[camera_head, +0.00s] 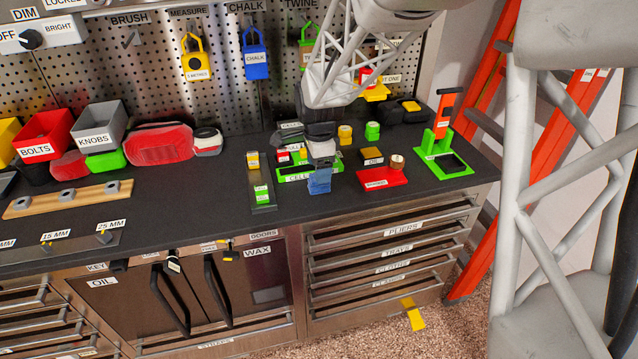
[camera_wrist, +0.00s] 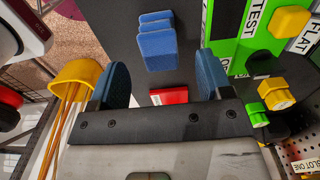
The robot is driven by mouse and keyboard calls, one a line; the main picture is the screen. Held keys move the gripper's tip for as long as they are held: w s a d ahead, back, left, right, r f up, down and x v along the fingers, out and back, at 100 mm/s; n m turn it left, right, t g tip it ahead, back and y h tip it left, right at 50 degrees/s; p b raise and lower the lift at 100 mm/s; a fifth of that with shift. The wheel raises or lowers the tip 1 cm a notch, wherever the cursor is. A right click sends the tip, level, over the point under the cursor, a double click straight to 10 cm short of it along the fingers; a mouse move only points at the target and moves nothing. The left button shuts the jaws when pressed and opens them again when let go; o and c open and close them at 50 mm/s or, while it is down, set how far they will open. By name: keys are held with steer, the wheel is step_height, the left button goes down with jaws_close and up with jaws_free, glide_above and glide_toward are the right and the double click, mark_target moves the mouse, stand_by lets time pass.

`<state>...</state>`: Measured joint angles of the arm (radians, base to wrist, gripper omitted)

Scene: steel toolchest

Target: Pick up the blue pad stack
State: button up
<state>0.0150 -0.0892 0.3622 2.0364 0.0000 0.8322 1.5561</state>
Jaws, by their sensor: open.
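The blue pad stack (camera_wrist: 157,42) shows in the wrist view as several layered blue pads on the dark benchtop. It lies ahead of my gripper (camera_wrist: 162,75), roughly in line with the gap between the two blue-padded fingers. The fingers are spread and nothing is held between them. In the head view the blue pad stack (camera_head: 319,182) appears near the middle of the bench, just below my gripper (camera_head: 321,157) in the picture. The gripper partly covers the things behind it there, and its fingers are hard to make out.
A green test board (camera_wrist: 228,40) lies right of the stack in the wrist view. A red block (camera_wrist: 169,96) shows between the fingers. A yellow cup with sticks (camera_wrist: 76,75) is at left. In the head view, a red tray (camera_head: 382,180) and a green stand (camera_head: 443,160) are at right.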

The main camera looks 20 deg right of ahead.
steer(key=shift+f, duration=2.1)
steer(key=c, duration=1.1)
steer(key=shift+o, duration=0.2)
steer(key=shift+r, duration=0.75)
step_height(320, 180, up, 2)
steer(key=shift+r, duration=0.15)
steer(key=s+r, duration=0.1)
steer(key=s, duration=1.5)
steer(key=shift+a+r, duration=0.1)
